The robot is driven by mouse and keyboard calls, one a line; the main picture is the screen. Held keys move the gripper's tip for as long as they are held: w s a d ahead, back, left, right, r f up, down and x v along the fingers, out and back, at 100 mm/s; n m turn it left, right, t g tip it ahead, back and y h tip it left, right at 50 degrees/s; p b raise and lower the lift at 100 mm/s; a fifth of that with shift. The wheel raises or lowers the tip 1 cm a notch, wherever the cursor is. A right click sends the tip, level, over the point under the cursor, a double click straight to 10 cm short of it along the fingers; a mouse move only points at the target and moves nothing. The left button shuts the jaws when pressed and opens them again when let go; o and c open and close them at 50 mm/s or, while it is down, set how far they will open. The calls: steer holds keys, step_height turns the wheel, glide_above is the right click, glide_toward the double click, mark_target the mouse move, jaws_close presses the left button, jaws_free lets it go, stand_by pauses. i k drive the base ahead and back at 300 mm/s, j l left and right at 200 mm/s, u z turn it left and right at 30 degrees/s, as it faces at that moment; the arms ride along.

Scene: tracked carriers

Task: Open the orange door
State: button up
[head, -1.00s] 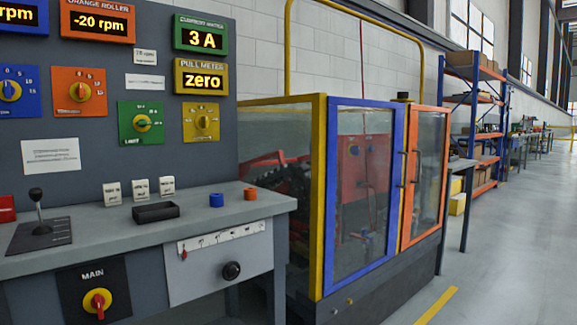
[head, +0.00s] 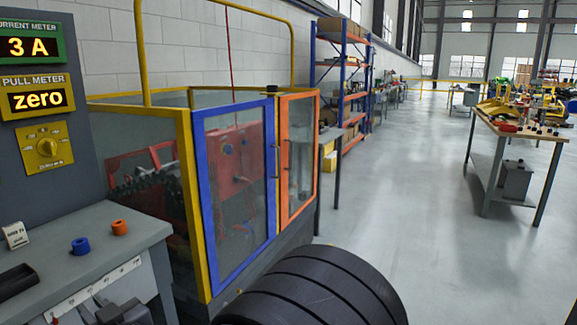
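The orange door (head: 299,157) is an orange-framed clear panel at the far right end of the machine enclosure. It looks shut, in line with the blue-framed door (head: 239,180) to its left. A small handle shows near the edge between the two doors. Dark grey parts at the lower left edge, in front of the bench, may be my gripper, but they are cut off and I cannot make out fingers. Nothing visible touches the orange door.
Shelving (head: 342,90) stands beyond the enclosure. A worktable (head: 510,130) is at the right.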

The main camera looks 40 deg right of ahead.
mark_target(283, 139)
steer(key=i+l+z, duration=0.45)
steer(key=i+l, duration=0.6)
steer(key=l, duration=0.4)
steer(key=i+l+z, duration=0.45)
steer(key=i+l, duration=0.6)
steer(key=i, duration=0.2)
